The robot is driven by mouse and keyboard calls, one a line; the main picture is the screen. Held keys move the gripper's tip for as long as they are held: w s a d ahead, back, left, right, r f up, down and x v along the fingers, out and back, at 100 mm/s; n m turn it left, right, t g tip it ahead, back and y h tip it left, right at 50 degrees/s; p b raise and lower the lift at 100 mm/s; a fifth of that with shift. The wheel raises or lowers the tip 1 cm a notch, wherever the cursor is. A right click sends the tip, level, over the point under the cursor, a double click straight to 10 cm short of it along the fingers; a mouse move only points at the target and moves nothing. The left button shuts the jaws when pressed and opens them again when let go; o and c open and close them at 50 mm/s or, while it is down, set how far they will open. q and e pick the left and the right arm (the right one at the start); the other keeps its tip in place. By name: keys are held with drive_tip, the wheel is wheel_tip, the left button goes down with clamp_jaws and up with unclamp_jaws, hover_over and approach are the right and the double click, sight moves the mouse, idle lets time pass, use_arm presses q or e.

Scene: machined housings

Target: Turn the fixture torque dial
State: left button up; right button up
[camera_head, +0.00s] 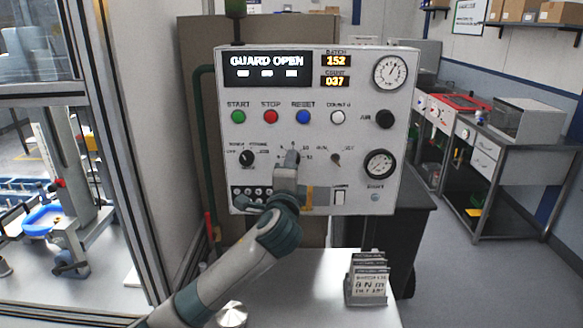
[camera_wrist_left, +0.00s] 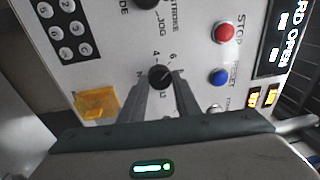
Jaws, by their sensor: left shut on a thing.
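The fixture torque dial (camera_wrist_left: 160,77) is a small black knob on the white control panel, ringed by printed numbers in the left wrist view. My left gripper (camera_wrist_left: 158,88) has its two grey fingers on either side of the knob and is shut on it. In the head view my left gripper (camera_head: 288,163) covers most of the dial at the panel's middle. The white control panel (camera_head: 320,203) stands upright and faces me. My right gripper is in neither view.
Near the dial are the black mode selector (camera_head: 246,158), a small key switch (camera_head: 336,158), a keypad (camera_wrist_left: 68,30) and a yellow-orange part (camera_wrist_left: 97,103). Start, stop and reset buttons (camera_head: 303,117) sit above. The display reads GUARD OPEN. A card holder (camera_head: 367,280) stands on the white table (camera_head: 300,285).

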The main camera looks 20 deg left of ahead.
use_arm(q)
drive_tip(key=o, duration=1)
drive_tip(key=shift+o, duration=0.2)
drive_tip(key=shift+s, duration=0.1)
drive_tip(key=b+v, duration=0.5)
drive_tip(key=v, duration=1.2)
drive_tip(key=shift+s+d+f, duration=0.1)
drive_tip(key=shift+s+f, duration=0.05)
drive_tip(key=shift+s, duration=0.05)
